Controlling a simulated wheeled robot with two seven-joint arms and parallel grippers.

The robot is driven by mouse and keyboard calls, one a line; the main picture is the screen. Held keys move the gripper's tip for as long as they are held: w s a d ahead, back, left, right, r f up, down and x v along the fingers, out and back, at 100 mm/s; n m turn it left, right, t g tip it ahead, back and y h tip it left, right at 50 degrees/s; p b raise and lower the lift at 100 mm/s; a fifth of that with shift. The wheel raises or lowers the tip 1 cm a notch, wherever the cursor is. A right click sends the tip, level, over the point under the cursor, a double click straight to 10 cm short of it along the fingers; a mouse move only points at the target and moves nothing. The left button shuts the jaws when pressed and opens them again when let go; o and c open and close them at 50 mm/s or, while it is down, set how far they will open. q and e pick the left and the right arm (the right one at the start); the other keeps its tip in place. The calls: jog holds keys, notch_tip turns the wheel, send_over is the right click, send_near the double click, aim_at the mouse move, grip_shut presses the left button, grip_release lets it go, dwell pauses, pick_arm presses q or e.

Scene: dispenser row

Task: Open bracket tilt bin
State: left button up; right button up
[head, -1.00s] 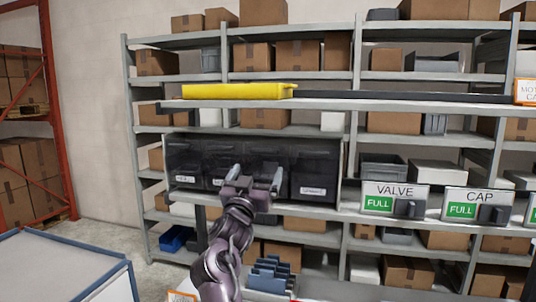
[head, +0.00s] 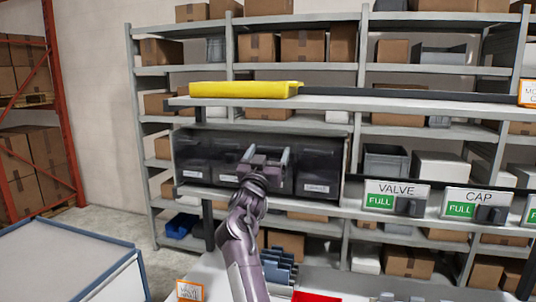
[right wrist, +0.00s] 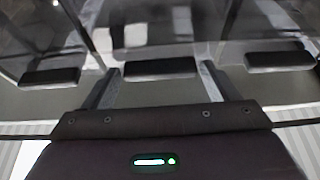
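A row of dark, see-through tilt bins (head: 318,165) with pale labels stands under the shelf in the head view. The labels are too small to read, so I cannot tell which one is the bracket bin. The bins look closed. My right gripper (head: 266,155) is in front of a bin in the middle of the row and hides much of it. In the right wrist view its two fingers (right wrist: 161,70) are apart, with the dark handle (right wrist: 160,68) of a bin showing between them. I cannot tell whether they touch it. My left gripper is out of view.
A yellow tray (head: 243,90) lies on the shelf above the bins. VALVE (head: 397,195) and CAP (head: 475,204) signs reading FULL stand to the right. A pale blue-edged table (head: 70,262) is at lower left.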

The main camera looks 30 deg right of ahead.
jog(key=c, duration=1)
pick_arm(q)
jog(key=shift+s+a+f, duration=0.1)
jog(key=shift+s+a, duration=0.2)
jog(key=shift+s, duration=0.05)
pick_arm(e)
jog(key=shift+f, duration=0.1)
